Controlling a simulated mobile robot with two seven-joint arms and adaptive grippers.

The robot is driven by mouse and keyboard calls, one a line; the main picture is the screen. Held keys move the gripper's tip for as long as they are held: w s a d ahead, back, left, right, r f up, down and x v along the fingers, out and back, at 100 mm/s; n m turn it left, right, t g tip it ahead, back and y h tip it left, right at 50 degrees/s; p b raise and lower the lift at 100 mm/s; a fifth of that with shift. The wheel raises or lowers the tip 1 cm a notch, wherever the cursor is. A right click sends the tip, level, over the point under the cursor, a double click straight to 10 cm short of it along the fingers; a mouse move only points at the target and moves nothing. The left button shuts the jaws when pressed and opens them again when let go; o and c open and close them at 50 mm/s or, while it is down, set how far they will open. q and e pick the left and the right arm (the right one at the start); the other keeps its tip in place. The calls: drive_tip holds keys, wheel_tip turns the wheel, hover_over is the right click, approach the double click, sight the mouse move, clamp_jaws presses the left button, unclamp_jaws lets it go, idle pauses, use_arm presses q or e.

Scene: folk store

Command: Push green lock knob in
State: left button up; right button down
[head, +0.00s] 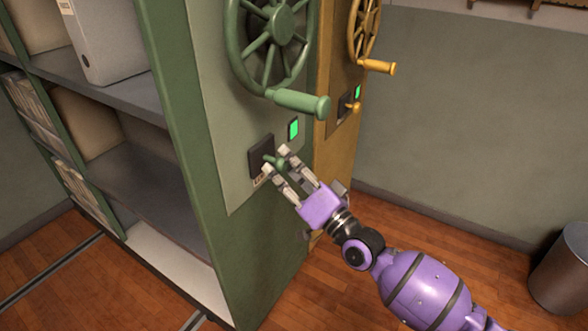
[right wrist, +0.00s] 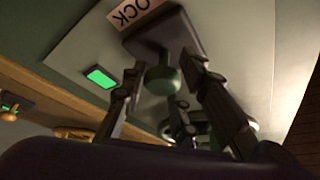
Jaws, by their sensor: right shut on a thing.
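The green lock knob (head: 273,160) sticks out from a dark lock plate (head: 258,152) on the end panel of the green shelf unit. In the right wrist view the round knob (right wrist: 162,80) stands between my fingers, in front of the dark plate with a partly visible lock label (right wrist: 130,14). The fingers partly hide the knob in the head view. A green indicator (head: 293,129) is lit beside the plate. My left gripper is not in view.
A large green handwheel (head: 270,40) with a protruding handle (head: 302,103) sits just above my gripper. A yellow unit with its own handwheel (head: 364,28) and yellow knob (head: 353,106) stands behind. A metal bin (head: 562,270) is at far right; the floor (head: 440,235) between is clear.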

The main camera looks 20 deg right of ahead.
drive_tip(key=shift+w+a+f, duration=0.2)
drive_tip(key=shift+w+a, duration=0.05)
drive_tip(key=shift+w, duration=0.2)
drive_tip(key=shift+s, duration=0.1)
drive_tip(key=c, duration=1.8)
unclamp_jaws()
drive_tip(key=o, duration=0.3)
drive_tip(key=shift+w+f, duration=0.1)
drive_tip(key=shift+w, duration=0.1)
drive_tip(key=shift+s, duration=0.15)
drive_tip(key=v, duration=1.1)
drive_tip(key=shift+s+d, duration=0.1)
drive_tip(key=shift+s, duration=0.3)
